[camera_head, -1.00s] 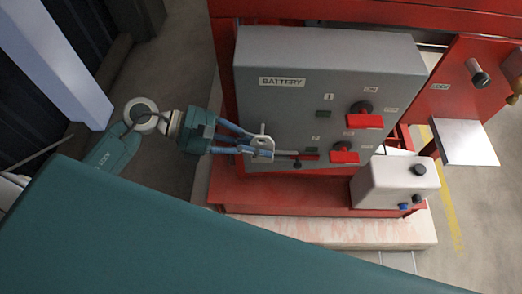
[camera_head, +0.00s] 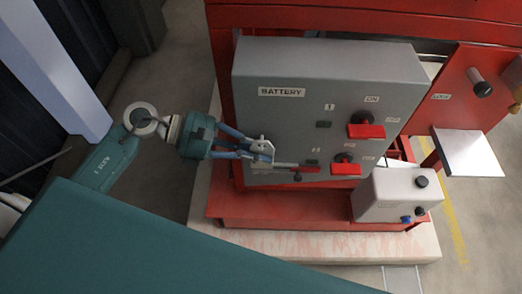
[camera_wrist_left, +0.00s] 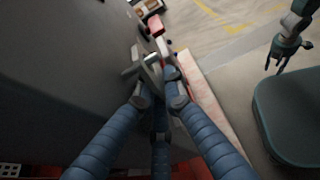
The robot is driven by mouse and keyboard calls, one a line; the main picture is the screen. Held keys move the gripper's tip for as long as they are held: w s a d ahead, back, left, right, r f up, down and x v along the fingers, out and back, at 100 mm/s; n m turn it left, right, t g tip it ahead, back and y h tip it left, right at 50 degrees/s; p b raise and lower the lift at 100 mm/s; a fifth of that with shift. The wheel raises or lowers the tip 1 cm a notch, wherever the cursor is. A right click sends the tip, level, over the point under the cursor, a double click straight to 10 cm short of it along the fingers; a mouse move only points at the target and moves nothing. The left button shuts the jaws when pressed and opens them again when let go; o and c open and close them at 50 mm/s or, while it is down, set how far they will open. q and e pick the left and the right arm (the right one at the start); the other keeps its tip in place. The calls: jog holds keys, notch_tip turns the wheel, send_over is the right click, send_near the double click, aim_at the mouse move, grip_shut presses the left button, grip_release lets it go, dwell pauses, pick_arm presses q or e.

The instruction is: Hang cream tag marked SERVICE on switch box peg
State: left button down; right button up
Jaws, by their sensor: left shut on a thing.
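The grey switch box (camera_head: 325,75), labelled BATTERY, stands in the middle of the head view. My left gripper (camera_head: 262,151) is at the lower left of its front face, shut on a small pale piece. In the left wrist view the pale piece (camera_wrist_left: 149,66) sits between the blue fingertips. I take it for the cream tag, but its writing cannot be read. A thin grey bar with a red end (camera_head: 305,169) lies just right of the fingertips. I cannot tell which part is the peg. My right gripper (camera_wrist_left: 288,52) shows at the upper right of the left wrist view, fingers apart and empty.
Two red switch handles (camera_head: 366,131) (camera_head: 345,169) stick out of the box's front. A white box with knobs (camera_head: 390,195) stands at the lower right on the red base. A red panel (camera_head: 460,88) with a pale shelf (camera_head: 468,153) stands farther right.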

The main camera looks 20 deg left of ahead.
pick_arm(q)
jog(key=c, duration=1.8)
grip_release()
jog(key=shift+o, duration=0.2)
jog(key=shift+a+r, duration=0.1)
jog(key=shift+r, duration=0.1)
